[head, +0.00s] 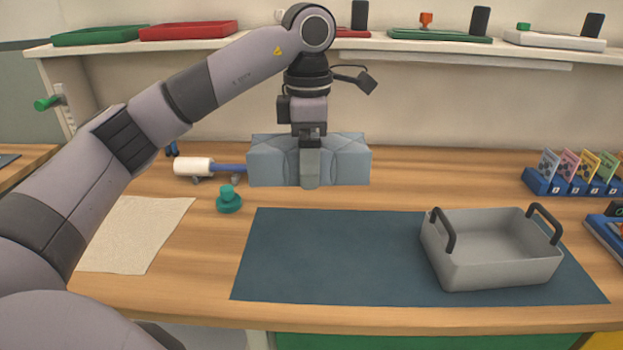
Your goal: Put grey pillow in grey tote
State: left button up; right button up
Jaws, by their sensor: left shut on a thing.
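The pillow (343,162) is a soft blue-grey block near the back middle of the table. My left gripper (310,180) comes down over it from above and is shut on its middle, pinching the front face inward. Whether the pillow touches the table is hard to tell. The grey tote (480,269) stands on the right part of the dark blue mat (335,260), with two dark handles and an empty inside. The pillow is left of and behind the tote, apart from it. My right gripper is not in view.
A white roller with a blue handle (193,167) and a green knob-shaped object (229,200) lie left of the pillow. A beige cloth (135,235) lies at left. A blue card holder (572,184) is at right. A shelf with trays (440,35) runs above the back.

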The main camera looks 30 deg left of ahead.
aim_at(481, 258)
jog(key=i+l, duration=0.15)
jog(key=l, duration=0.2)
jog(key=i+l, duration=0.15)
jog(key=l, duration=0.25)
jog(key=i+l, duration=0.15)
jog(key=l, duration=0.2)
jog(key=i+l, duration=0.15)
jog(key=l, duration=0.25)
